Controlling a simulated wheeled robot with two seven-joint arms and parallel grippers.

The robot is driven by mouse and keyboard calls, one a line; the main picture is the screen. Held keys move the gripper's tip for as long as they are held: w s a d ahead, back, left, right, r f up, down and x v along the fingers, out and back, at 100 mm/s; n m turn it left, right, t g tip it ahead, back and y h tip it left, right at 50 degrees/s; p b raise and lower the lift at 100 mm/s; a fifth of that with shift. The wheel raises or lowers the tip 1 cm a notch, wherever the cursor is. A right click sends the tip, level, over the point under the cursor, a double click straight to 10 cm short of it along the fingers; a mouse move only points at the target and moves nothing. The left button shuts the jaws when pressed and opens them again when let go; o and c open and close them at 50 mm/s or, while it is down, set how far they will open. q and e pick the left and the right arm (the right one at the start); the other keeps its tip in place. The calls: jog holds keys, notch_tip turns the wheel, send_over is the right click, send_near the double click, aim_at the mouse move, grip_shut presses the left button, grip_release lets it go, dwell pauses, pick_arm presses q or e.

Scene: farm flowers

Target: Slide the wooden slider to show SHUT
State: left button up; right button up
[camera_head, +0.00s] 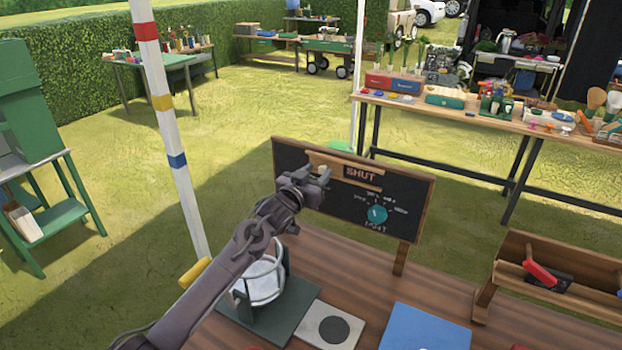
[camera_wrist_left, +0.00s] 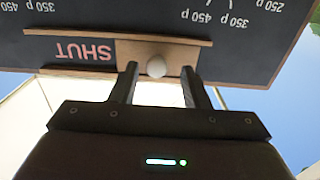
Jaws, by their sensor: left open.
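The chalkboard sign (camera_head: 340,200) stands at the table's back edge. The word SHUT (camera_head: 361,173) shows in pink at its upper middle, and upside down in the left wrist view (camera_wrist_left: 84,51). The wooden slider (camera_wrist_left: 183,54) sits in its rails beside the word, on the picture-left side in the head view. Its pale round knob (camera_wrist_left: 156,66) lies between my left fingertips. My left gripper (camera_head: 318,178) is open in front of the slider. Its two fingers (camera_wrist_left: 159,73) stand apart on either side of the knob; contact cannot be told. My right gripper is not in view.
A teal dial (camera_head: 377,214) is on the board's lower right. A wooden rack (camera_head: 555,262) with a red-handled tool is at right. A striped pole (camera_head: 168,125) rises at left.

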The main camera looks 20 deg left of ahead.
pick_arm(q)
jog(key=s+a+b, duration=0.1)
jog(key=s+b, duration=0.1)
jog(key=s, duration=0.5)
jog(key=shift+s+a, duration=0.2)
jog(key=shift+a, duration=0.15)
jog(key=shift+f, duration=0.1)
